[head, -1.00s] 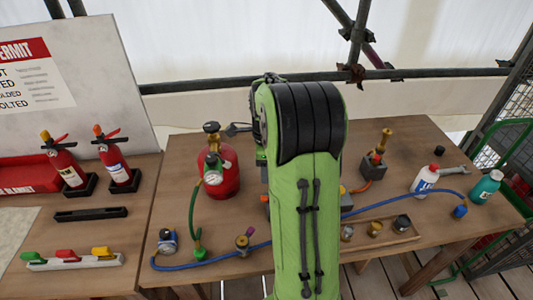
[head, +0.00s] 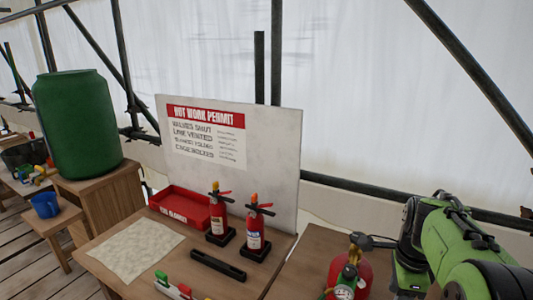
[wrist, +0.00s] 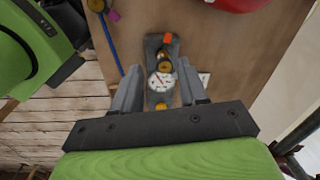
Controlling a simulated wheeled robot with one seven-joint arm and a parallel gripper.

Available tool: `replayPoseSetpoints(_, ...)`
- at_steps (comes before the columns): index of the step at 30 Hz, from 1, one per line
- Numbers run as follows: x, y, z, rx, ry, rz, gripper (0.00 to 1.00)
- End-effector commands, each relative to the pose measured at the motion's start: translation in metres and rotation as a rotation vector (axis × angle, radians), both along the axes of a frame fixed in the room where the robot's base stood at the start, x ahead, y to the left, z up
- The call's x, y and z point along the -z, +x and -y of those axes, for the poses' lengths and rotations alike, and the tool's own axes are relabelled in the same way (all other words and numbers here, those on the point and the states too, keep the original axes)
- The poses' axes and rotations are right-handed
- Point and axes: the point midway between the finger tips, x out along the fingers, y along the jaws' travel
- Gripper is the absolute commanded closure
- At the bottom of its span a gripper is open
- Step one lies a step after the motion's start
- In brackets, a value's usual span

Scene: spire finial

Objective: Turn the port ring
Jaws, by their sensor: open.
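In the wrist view my gripper (wrist: 158,88) is open, with one grey finger on each side of a small fixture. The fixture has a dark grey block (wrist: 155,43), a white-faced gauge (wrist: 161,82), an orange part (wrist: 167,38) and a round brass piece (wrist: 164,66). Another brass piece (wrist: 160,105) shows below the gauge. The gauge lies between the fingers in the picture; I cannot tell the height gap or any contact. Which piece is the port ring is not clear. In the head view my arm is at the right edge and my fingertips cannot be made out.
A red gas cylinder (head: 362,272) with a gauge stands left of my arm. Two fire extinguishers (head: 219,217), a red tray (head: 180,205) and a permit board (head: 215,150) are on the bench to the left.

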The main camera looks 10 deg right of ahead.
Motion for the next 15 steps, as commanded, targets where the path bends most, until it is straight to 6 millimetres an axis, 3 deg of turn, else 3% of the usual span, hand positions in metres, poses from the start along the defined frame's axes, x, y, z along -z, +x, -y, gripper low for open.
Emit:
replayPoseSetpoints(1, -0.019, -0.01, -0.027, -0.186, -0.036, 0.036, 0.57)
replayPoseSetpoints(3, -0.037, -0.029, -0.061, -0.485, -0.092, 0.077, 0.57)
replayPoseSetpoints(7, -0.056, -0.076, -0.117, -1.055, -0.225, 0.153, 0.57)
replayPoseSetpoints(12, -0.051, -0.133, -0.159, -1.67, -0.417, 0.228, 0.57)
replayPoseSetpoints(15, -0.046, -0.148, -0.167, -1.853, -0.486, 0.246, 0.57)
